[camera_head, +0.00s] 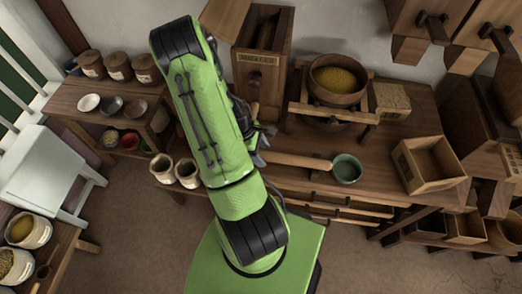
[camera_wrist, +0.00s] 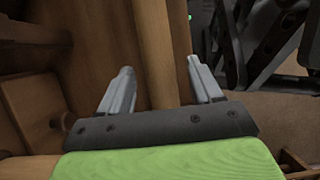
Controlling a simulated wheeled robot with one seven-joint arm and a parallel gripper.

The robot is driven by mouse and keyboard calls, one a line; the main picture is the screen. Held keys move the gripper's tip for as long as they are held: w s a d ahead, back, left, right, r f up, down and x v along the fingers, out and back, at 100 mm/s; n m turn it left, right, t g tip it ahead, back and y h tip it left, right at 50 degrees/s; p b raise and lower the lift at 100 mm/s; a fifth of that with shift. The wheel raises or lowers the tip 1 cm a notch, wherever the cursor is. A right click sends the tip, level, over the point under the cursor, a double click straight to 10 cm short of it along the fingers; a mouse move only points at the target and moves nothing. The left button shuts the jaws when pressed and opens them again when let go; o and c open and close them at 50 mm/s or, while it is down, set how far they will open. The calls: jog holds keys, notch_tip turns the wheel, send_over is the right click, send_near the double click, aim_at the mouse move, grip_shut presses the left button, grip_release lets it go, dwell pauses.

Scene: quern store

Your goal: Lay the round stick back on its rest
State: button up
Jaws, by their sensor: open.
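A round wooden stick (camera_wrist: 158,50) runs up the wrist view between the two fingers of my gripper (camera_wrist: 160,68), with a gap showing on each side. Its far end is out of view. In the head view my gripper (camera_head: 264,145) is over the left part of the workbench, partly hidden by my forearm. A light brown round stick (camera_head: 297,160) lies to its right, its right end at a green bowl (camera_head: 347,169). I cannot tell whether both views show the same stick. I cannot make out the rest.
A slotted wooden box (camera_head: 262,60) stands behind my gripper. A stand with a bowl of yellow grain (camera_head: 337,80) is at the back, and an open wooden box (camera_head: 430,165) at the right. Two small jars (camera_head: 187,173) stand left of my arm. Bare bench lies around the green bowl.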

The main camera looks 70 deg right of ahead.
jog(key=p+v, duration=0.3)
jog(key=v, duration=1.2)
jog(key=shift+w+r+p, duration=0.15)
jog(key=shift+r+p, duration=0.2)
jog(key=shift+r, duration=0.05)
